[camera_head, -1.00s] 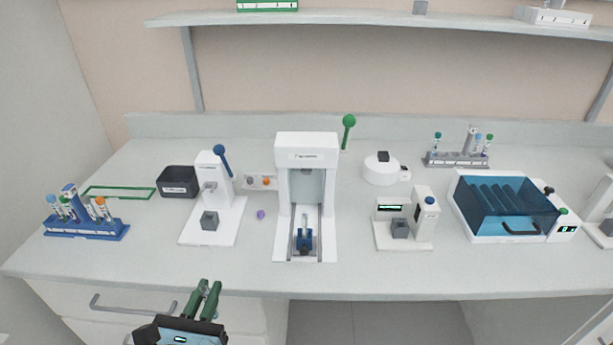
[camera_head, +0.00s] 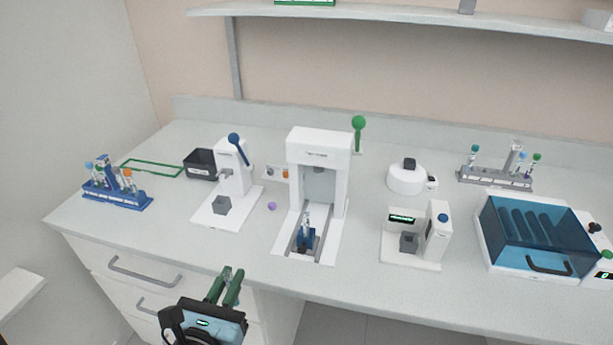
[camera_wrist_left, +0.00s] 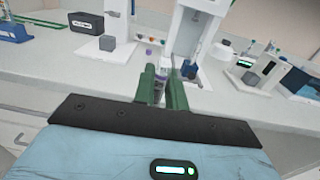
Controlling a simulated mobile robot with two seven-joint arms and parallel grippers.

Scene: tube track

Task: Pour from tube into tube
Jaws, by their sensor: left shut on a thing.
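My left gripper (camera_head: 230,274) is in front of the bench edge, its green fingers pointing at the bench. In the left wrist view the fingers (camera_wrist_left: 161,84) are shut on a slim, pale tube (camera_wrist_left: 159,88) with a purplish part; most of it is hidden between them. A blue rack (camera_head: 117,200) with several capped tubes stands at the bench's left end. A grey rack (camera_head: 497,179) with several tubes stands at the back right. A small blue holder (camera_head: 307,238) with an upright tube-like piece sits in the white tall machine (camera_head: 318,152). My right gripper is not in view.
A small purple cap (camera_head: 272,206) lies on the bench beside a white press with a blue lever (camera_head: 230,171). A black bin (camera_head: 201,164), a round white device (camera_head: 406,180), a small white device (camera_head: 436,236) and a blue-lidded machine (camera_head: 528,228) stand around. The front strip is mostly clear.

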